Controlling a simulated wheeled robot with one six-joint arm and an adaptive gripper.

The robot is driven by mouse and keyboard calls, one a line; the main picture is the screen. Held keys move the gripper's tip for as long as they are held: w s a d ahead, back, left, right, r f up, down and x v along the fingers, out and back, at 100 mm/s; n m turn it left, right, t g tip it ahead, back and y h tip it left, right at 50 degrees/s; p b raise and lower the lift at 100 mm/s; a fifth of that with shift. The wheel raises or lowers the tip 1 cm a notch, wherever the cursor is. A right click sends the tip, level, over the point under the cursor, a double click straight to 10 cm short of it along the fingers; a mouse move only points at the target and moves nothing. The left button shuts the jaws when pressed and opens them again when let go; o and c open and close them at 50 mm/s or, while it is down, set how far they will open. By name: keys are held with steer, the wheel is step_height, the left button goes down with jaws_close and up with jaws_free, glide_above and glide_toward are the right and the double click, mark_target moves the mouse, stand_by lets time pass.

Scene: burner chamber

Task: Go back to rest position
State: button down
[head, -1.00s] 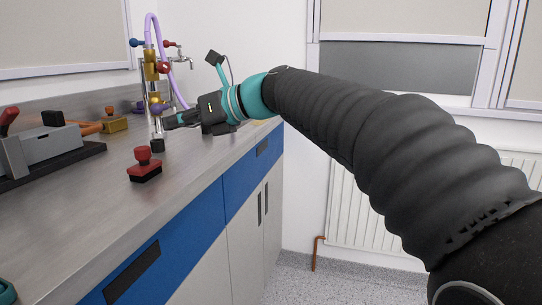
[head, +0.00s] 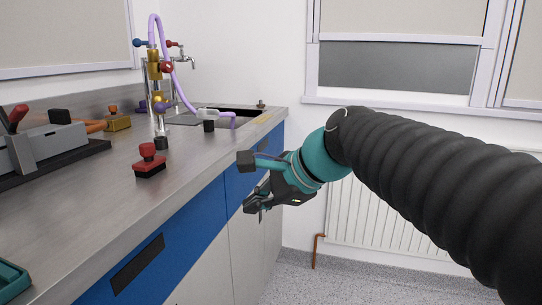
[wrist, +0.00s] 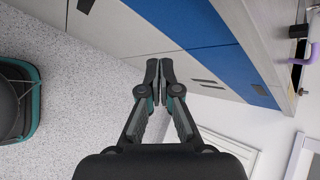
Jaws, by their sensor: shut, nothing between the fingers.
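My gripper (head: 254,206) is in front of the bench's cabinet fronts in the head view, below the level of the worktop and clear of it. In the wrist view my gripper (wrist: 159,68) has its two fingertips together with nothing between them. Behind the fingers the wrist view shows blue and grey cabinet fronts (wrist: 195,25) and the speckled floor (wrist: 75,110). My arm reaches in from the right of the head view.
The worktop (head: 100,200) carries a red-handled block (head: 149,160), a grey device (head: 45,145) and a burner stand with a purple hose (head: 160,70). A sink (head: 235,118) lies behind. A radiator (head: 345,215) is on the far wall. Floor space is open beside the bench.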

steer(key=s+d+f+n+h, duration=0.7)
steer(key=s+d+f+n, duration=0.6)
steer(key=s+d+f, duration=0.2)
steer(key=d+f, duration=0.2)
steer(key=d, duration=0.1)
steer(key=shift+s+d+f+n+h, duration=0.2)
steer(key=shift+d+n+h, duration=0.05)
steer(key=shift+n+h, duration=0.15)
